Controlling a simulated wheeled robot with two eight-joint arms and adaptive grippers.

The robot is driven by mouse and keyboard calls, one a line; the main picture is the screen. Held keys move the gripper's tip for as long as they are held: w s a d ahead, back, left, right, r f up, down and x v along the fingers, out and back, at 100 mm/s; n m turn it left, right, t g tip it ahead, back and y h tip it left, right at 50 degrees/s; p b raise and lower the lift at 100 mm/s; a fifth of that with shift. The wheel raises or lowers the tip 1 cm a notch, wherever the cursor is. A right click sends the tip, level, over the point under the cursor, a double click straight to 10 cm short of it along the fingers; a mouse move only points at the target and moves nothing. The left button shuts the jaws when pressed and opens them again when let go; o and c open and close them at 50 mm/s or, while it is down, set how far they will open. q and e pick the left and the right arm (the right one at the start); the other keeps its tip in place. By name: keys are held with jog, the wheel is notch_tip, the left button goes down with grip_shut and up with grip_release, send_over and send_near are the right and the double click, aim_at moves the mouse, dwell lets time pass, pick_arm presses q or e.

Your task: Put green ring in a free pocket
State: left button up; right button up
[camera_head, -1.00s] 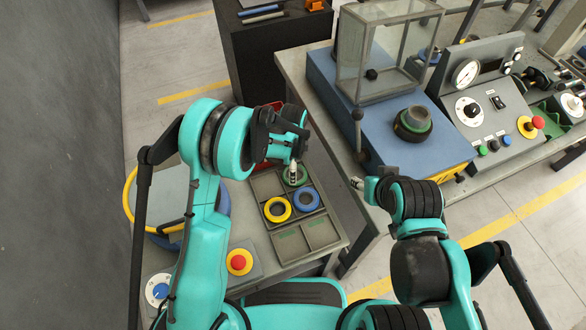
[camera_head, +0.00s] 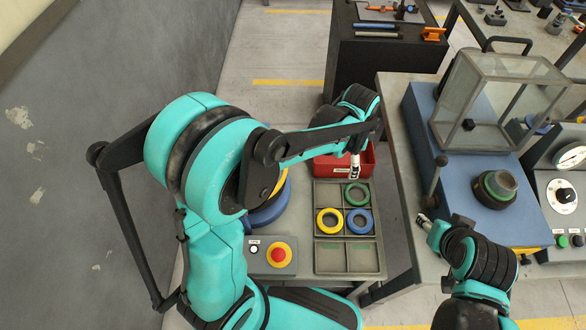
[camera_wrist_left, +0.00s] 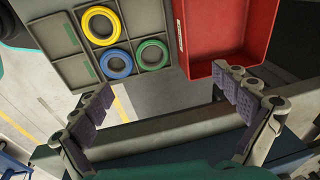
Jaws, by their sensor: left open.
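The green ring (camera_head: 357,193) lies in the back right pocket of the grey tray (camera_head: 344,240); it also shows in the left wrist view (camera_wrist_left: 152,42). The yellow ring (camera_head: 329,211) and the blue ring (camera_head: 359,231) lie in the middle row. The back left pocket and the two front pockets, which bear green labels, are empty. My left gripper (camera_head: 354,166) is just beyond the green ring, in front of the red bin in the picture. The left wrist view shows its fingers (camera_wrist_left: 165,84) apart and empty. My right gripper (camera_head: 425,220) is by the bench edge, its opening unclear.
The red bin (camera_head: 330,168) stands directly behind the tray. A red button on a yellow base (camera_head: 279,255) is left of the tray's front. The blue press base (camera_head: 450,190) with a clear guard box stands on the bench to the right.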

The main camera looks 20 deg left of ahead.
pick_arm(q)
jog(key=s+a+r+n+t, duration=0.2)
jog(key=s+a+r+n, duration=0.2)
jog(key=s+a+n, duration=0.2)
jog(key=s+a+r+n+t, duration=0.3)
jog(key=s+n, duration=0.4)
jog(key=s, duration=0.3)
jog(key=shift+s+a+r, duration=0.4)
jog(key=shift+a+r, duration=0.5)
jog(key=shift+a, duration=0.45)
